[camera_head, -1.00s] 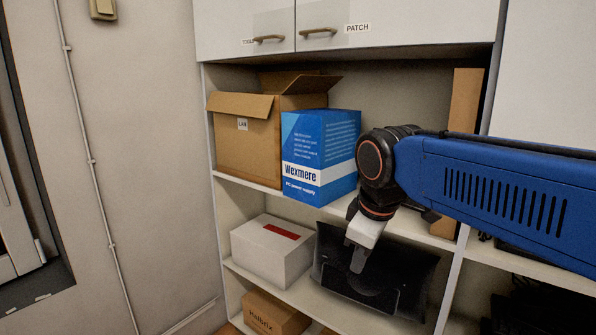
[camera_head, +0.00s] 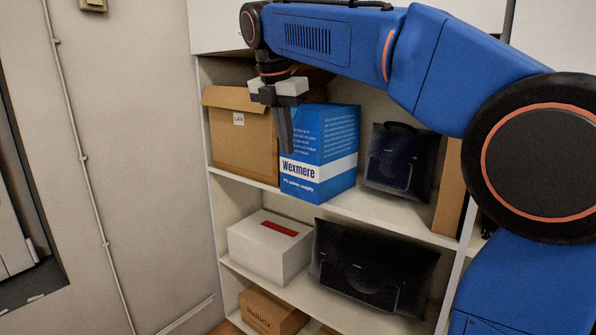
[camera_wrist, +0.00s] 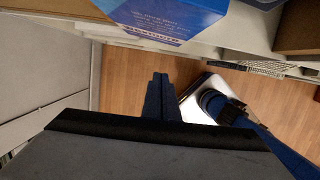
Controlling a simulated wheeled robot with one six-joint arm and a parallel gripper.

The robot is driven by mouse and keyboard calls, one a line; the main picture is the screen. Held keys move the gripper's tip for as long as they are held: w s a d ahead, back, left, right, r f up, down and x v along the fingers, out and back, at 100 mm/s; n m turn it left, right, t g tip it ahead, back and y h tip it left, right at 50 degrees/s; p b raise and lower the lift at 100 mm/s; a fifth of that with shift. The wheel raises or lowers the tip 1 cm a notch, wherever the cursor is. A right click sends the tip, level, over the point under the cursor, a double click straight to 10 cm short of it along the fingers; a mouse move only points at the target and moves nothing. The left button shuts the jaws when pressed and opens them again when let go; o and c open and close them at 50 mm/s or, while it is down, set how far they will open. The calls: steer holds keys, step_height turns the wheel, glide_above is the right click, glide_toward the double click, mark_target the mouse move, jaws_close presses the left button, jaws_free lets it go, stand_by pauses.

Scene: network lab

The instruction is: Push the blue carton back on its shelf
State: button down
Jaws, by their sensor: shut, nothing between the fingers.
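The blue carton (camera_head: 330,140), with a white "Wexmere" band, stands upright on the upper open shelf (camera_head: 370,210). Its front lower corner is at or slightly past the shelf's front edge. The carton also shows at the top of the wrist view (camera_wrist: 175,15). My gripper (camera_head: 286,150) is shut and empty, fingers pointing down. It is in front of the carton's left part in the head view and hides some of that face. In the wrist view the shut fingers (camera_wrist: 160,80) are apart from the carton, over the floor.
An open brown box labelled "LAN" (camera_head: 235,150) stands close left of the carton. A black device (camera_head: 400,165) stands to its right, with a brown panel (camera_head: 448,190) beyond. Below are a white box (camera_head: 268,248) and a black monitor-like device (camera_head: 370,270).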

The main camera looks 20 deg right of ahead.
mark_target(298, 170)
steer(key=shift+n, duration=0.3)
steer(key=x, duration=0.3)
steer(key=w+x, duration=0.1)
steer(key=x, duration=0.2)
steer(key=w+d+x, duration=0.1)
steer(key=x, duration=0.3)
steer(key=shift+d+r, duration=0.15)
steer(key=shift+r, duration=0.05)
steer(key=shift+w+d, duration=0.6)
steer(key=shift+d, duration=0.1)
steer(key=w+d, duration=0.2)
steer(key=d, duration=0.1)
steer(key=w+d, duration=0.2)
steer(key=w, duration=0.1)
steer(key=shift+d, duration=0.4)
steer(key=shift+s+a, duration=0.1)
